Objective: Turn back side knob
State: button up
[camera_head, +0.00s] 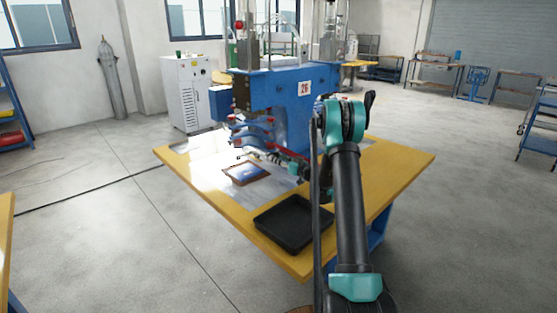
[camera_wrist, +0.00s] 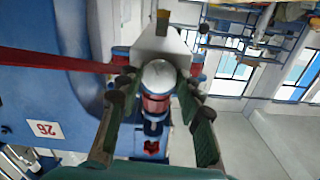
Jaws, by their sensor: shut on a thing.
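A blue welding press (camera_head: 275,95) numbered 26 stands on a yellow-edged table; its blue body (camera_wrist: 45,95) fills the left of the wrist view. A round pale knob (camera_wrist: 158,75) with a red collar below it sits in the middle of the wrist view. My gripper (camera_wrist: 157,86) has its fingers on either side of this knob, shut on it. In the head view my gripper (camera_head: 250,154) is small, at the press's lower front, and the knob cannot be made out. Which side of the press this knob belongs to is hard to tell.
A red bar (camera_wrist: 55,60) runs close to the left finger. On the table (camera_head: 407,172) lie a framed panel (camera_head: 246,173) under my gripper and an empty black tray (camera_head: 290,223) nearer me. A white cabinet (camera_head: 188,95) stands behind. The table's right side is clear.

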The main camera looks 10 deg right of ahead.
jog(key=o, duration=1.1)
jog(key=shift+o, duration=0.2)
jog(key=v, duration=1.2)
